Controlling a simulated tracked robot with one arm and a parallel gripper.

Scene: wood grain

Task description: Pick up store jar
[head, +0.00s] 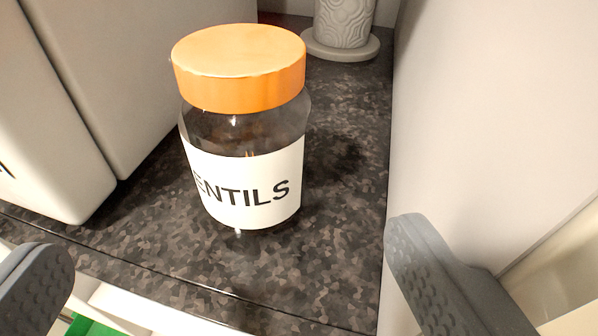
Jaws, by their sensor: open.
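A clear store jar (246,135) with an orange lid and a white label reading "ENTILS" stands upright on a dark speckled counter, in the middle-left of the head view. My gripper (222,262) is open and empty at the bottom of the view. One grey finger is at the lower left and the other at the lower right. The jar stands beyond the fingertips, apart from both, and lies between them across the picture. Part of the label's wording is turned out of sight to the left.
White containers or panels (110,80) stand left of the jar. A pale wall (490,120) closes the right side. A patterned grey object on a round base (342,25) stands behind. The counter (190,255) has its front edge near the bottom; bare counter lies right of the jar.

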